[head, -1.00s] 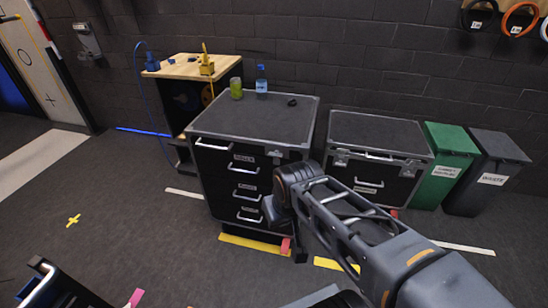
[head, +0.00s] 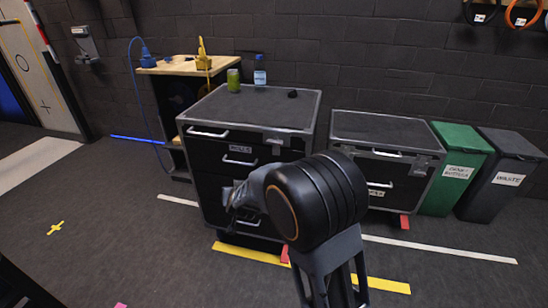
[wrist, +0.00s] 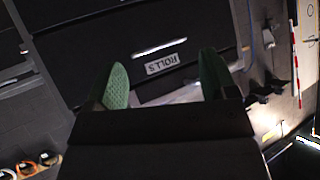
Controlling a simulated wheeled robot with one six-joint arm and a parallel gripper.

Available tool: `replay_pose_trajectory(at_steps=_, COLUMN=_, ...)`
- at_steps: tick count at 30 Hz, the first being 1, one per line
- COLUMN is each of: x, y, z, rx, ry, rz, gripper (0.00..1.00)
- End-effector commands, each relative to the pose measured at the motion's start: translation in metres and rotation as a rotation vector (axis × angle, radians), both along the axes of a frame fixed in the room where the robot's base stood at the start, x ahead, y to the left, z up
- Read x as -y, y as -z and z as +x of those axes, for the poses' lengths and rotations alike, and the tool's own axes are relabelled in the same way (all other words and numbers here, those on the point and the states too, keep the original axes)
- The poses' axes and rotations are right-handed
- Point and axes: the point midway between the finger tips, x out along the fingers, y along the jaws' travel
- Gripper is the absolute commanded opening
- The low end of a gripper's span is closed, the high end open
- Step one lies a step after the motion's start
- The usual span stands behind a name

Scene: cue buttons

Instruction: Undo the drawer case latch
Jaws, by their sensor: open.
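The drawer case (head: 295,160) is a black case with metal edging, a flat top and several drawers with silver handles, standing in the middle of the head view. A metal latch (head: 274,141) sits high on its front, right of the top handle. My gripper (wrist: 162,78) is open and empty, its two green fingers apart in the wrist view. It faces the drawer fronts (wrist: 95,50), with a silver handle (wrist: 158,47) and a label reading ROLLS (wrist: 162,64) beyond the fingers. In the head view my dark wrist hides the lower right of the case front. The latch is not clear in the wrist view.
A lower black case (head: 385,130) stands to the right, then a green bin (head: 458,165) and a dark waste bin (head: 503,180). A can (head: 233,80), a bottle (head: 260,72) and a small dark object (head: 293,94) stand on the drawer case. The floor in front is open.

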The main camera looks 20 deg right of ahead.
Motion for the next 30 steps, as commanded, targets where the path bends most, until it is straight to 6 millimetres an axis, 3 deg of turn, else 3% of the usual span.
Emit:
replay_pose_trajectory(at_steps=2, x=0.018, y=0.002, z=0.02, rx=0.119, ry=0.109, rz=-0.066, gripper=0.86)
replay_pose_trajectory(at_steps=5, x=0.044, y=-0.021, z=0.032, rx=0.255, ry=0.251, rz=-0.162, gripper=0.94)
replay_pose_trajectory(at_steps=9, x=0.073, y=-0.057, z=0.031, rx=0.396, ry=0.412, rz=-0.278, gripper=0.94)
replay_pose_trajectory(at_steps=13, x=0.088, y=-0.075, z=0.024, rx=0.457, ry=0.497, rz=-0.361, gripper=0.94)
replay_pose_trajectory(at_steps=20, x=0.102, y=-0.083, z=0.029, rx=0.482, ry=0.527, rz=-0.428, gripper=0.94)
replay_pose_trajectory(at_steps=30, x=0.142, y=-0.082, z=0.077, rx=0.48, ry=0.525, rz=-0.426, gripper=0.94)
